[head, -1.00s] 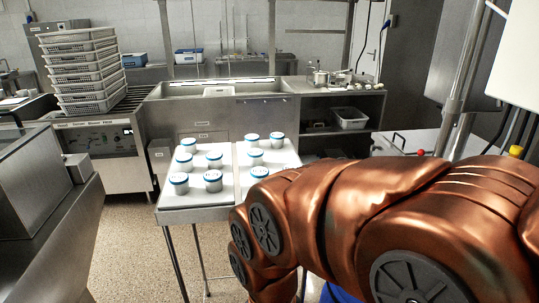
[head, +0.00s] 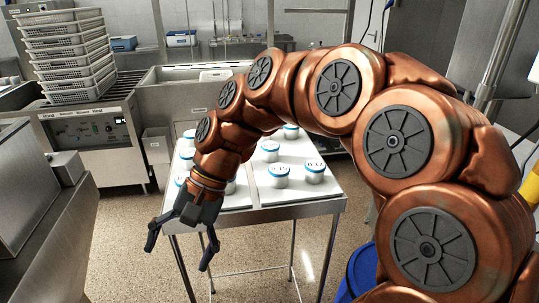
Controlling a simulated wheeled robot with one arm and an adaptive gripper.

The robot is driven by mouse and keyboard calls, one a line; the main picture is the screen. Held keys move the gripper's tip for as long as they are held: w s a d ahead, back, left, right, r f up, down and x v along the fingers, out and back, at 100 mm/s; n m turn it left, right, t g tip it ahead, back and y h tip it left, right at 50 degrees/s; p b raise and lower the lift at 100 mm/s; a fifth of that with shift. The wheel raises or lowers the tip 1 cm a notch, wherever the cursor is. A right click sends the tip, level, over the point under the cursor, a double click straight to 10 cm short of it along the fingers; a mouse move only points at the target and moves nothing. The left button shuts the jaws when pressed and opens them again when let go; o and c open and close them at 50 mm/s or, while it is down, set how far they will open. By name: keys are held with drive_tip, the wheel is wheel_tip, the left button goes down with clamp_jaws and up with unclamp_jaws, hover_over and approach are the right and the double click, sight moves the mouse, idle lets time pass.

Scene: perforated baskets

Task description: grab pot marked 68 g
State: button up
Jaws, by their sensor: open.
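Several white pots with blue-rimmed lids stand upright on a white-topped table. In the front right group are one pot (head: 279,176) and another pot (head: 314,172) with dark marks on their lids, too small to read surely. Behind them are a pot (head: 270,151) and a farther pot (head: 290,131). On the left half, a pot (head: 187,153) shows, and others are partly hidden by my arm. I cannot tell which pot is marked 68 g. My gripper (head: 178,258) is open and empty, pointing down in front of the table's front left edge.
The table (head: 285,213) has thin metal legs and open floor (head: 135,225) to its left. A stack of perforated baskets (head: 72,55) stands at the back left. A steel cabinet (head: 25,190) is at left, and a blue bin (head: 358,268) is at lower right.

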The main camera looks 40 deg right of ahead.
drive_tip(key=w+d+r+m+t+y+b, duration=0.1)
drive_tip(key=w+d+r+m+t+y, duration=0.3)
drive_tip(key=w+d, duration=0.45)
drive_tip(key=w+d+r+m+t+y+b, duration=0.1)
drive_tip(key=w+d+r+m+y, duration=0.25)
drive_tip(key=w+d+m, duration=0.5)
drive_tip(key=w+d+f+m+t+h+b, duration=0.2)
drive_tip(key=d+m+t, duration=0.65)
drive_tip(key=d, duration=1.75)
approach(270, 145)
drive_tip(key=shift+w+a+f+n+y, duration=0.1)
drive_tip(key=shift+w+a+n+y, duration=0.3)
drive_tip(key=shift+w+a, duration=0.5)
drive_tip(key=shift+w+f, duration=0.15)
drive_tip(key=shift+f, duration=0.05)
drive_tip(key=shift+p+x, duration=0.35)
drive_tip(key=shift+x, duration=3.2)
